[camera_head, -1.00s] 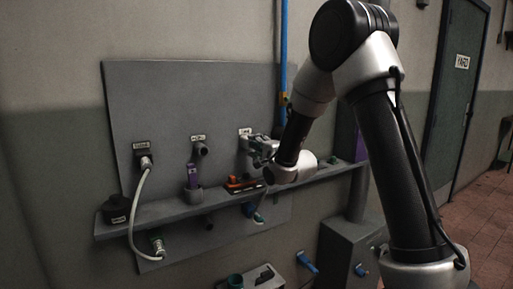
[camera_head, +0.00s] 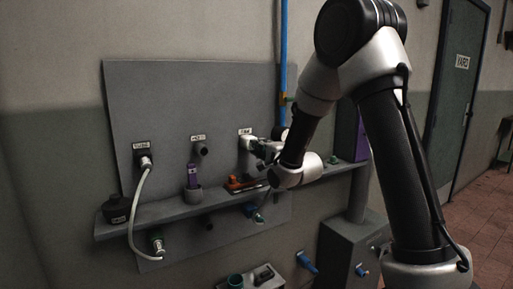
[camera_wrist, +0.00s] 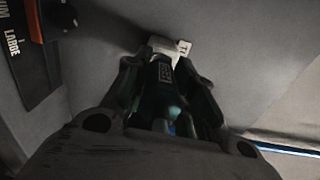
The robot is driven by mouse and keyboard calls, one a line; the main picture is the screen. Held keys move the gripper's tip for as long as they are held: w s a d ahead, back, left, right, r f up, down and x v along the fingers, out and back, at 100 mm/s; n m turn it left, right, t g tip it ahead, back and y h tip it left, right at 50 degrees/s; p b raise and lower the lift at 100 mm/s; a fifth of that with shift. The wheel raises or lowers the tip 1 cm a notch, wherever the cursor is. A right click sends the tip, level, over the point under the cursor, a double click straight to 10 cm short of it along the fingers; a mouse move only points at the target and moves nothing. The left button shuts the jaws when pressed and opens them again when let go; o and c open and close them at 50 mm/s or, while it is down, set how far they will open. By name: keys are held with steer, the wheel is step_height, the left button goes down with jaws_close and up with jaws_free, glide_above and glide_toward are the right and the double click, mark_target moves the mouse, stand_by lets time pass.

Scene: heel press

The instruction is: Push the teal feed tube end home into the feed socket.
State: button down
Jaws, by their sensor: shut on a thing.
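My gripper (camera_head: 260,148) is at the right-hand port of the grey wall panel, below a small white label. In the wrist view its two dark fingers (camera_wrist: 165,78) are shut on the teal feed tube end (camera_wrist: 163,92), which carries a small pale label. A white fitting (camera_wrist: 172,46), which I take for the feed socket, lies just beyond the fingertips against the panel. It shows pale beside my gripper in the head view (camera_head: 245,142). The fingers hide the join, so I cannot tell how deep the tube end sits.
A grey shelf (camera_head: 150,214) runs below the ports, with a purple bottle (camera_head: 192,176) in a cup and a black selector with an orange knob (camera_head: 233,181). A white hose (camera_head: 136,205) loops at left. A blue pipe (camera_head: 284,60) rises behind my arm.

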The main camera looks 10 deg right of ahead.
steer(key=shift+v, duration=1.95)
steer(key=s+a, duration=0.3)
steer(key=a, duration=0.5)
steer(key=s+a, duration=0.4)
steer(key=a, duration=0.5)
steer(key=shift+s+a, duration=0.25)
steer(key=shift+s, duration=0.1)
steer(key=shift+w, duration=0.1)
stand_by(0.4)
steer(key=shift+x, duration=2.35)
steer(key=shift+x, duration=1.15)
